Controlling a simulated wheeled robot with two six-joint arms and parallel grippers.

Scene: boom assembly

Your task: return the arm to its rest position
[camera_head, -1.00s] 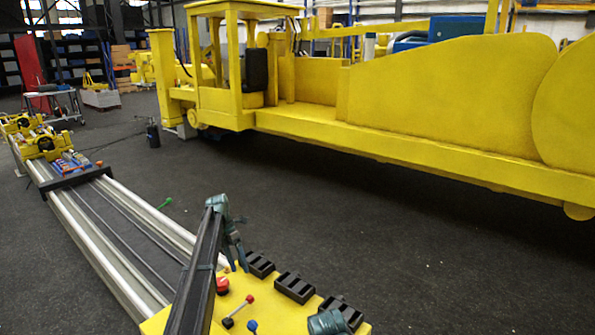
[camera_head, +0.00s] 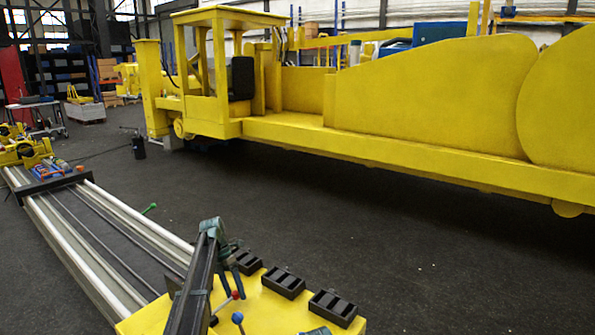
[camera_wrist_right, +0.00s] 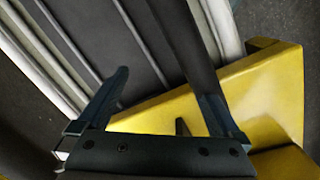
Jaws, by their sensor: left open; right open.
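My left arm (camera_head: 195,285) comes up from the bottom of the head view as a dark link with a blue-grey joint at its top. My left gripper (camera_head: 234,282) hangs from that joint, pointing down beside the yellow console (camera_head: 270,310); its jaws are open and empty. In the right wrist view my right gripper (camera_wrist_right: 160,85) has its two dark fingers wide apart with nothing held between them. Below them are the rails and the yellow console's edge (camera_wrist_right: 265,95). In the head view only a small blue-grey piece of my right arm shows at the bottom edge.
Three black holders (camera_head: 284,283) line the console's far edge. A red-knobbed lever (camera_head: 234,296) and a blue knob (camera_head: 237,317) stand close to the left gripper. Long rails (camera_head: 110,245) run away to the left. A large yellow machine (camera_head: 400,110) fills the back, with dark floor in between.

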